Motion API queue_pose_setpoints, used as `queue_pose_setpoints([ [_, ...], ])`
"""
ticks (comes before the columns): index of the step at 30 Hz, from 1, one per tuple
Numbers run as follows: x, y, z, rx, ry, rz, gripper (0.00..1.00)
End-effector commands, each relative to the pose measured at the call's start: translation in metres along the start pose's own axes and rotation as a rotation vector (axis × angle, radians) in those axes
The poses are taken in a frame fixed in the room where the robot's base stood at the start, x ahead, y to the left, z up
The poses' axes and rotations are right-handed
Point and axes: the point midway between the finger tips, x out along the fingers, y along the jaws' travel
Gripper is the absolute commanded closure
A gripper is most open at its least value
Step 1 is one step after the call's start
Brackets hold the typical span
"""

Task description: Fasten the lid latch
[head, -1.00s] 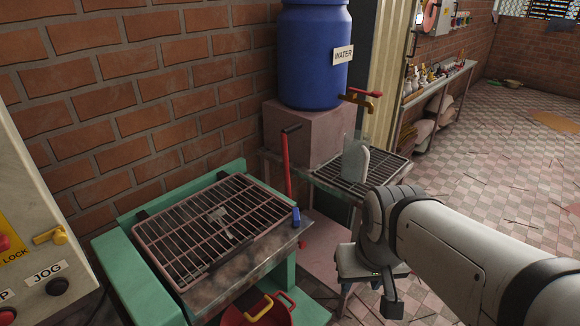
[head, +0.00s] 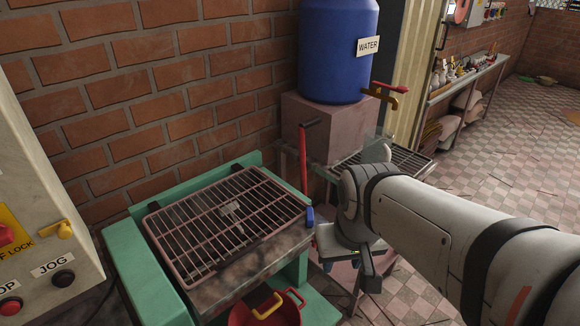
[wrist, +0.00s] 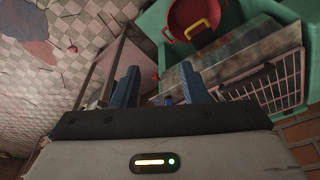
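A grid lid (head: 228,222) lies over the green-framed machine (head: 130,240). A small blue piece (head: 310,216) sits at the lid's right front corner, by the foot of a red lever (head: 304,160) with a dark top. I cannot tell for sure which part is the latch. In the wrist view my gripper (wrist: 160,70) is open, its two blue fingers apart with nothing held. A small blue piece (wrist: 168,100) shows between the fingers, partly hidden by the gripper body. The lid (wrist: 278,88) is to the right there. My fingers are not clear in the head view.
A red pan (head: 270,306) with a yellow handle sits below the machine's front. A control panel (head: 40,200) stands at left. A blue water barrel (head: 335,50) on a block (head: 335,128) and a rack (head: 378,160) are behind. Tiled floor at right is open.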

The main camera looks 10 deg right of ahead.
Motion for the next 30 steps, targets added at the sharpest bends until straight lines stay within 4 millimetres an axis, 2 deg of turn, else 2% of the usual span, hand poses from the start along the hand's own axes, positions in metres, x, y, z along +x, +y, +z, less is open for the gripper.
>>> queue_pose_setpoints([
  [5, -0.006, -0.005, -0.041, 0.011, -0.037, -0.003, 0.60],
  [8, -0.004, -0.004, -0.078, 0.034, -0.068, -0.002, 0.60],
  [14, 0.019, -0.003, -0.153, 0.080, -0.131, 0.000, 0.60],
  [18, 0.047, -0.003, -0.194, 0.110, -0.171, 0.003, 0.60],
  [24, 0.081, -0.002, -0.228, 0.139, -0.207, 0.007, 0.60],
  [30, 0.099, -0.002, -0.237, 0.148, -0.219, 0.008, 0.60],
])
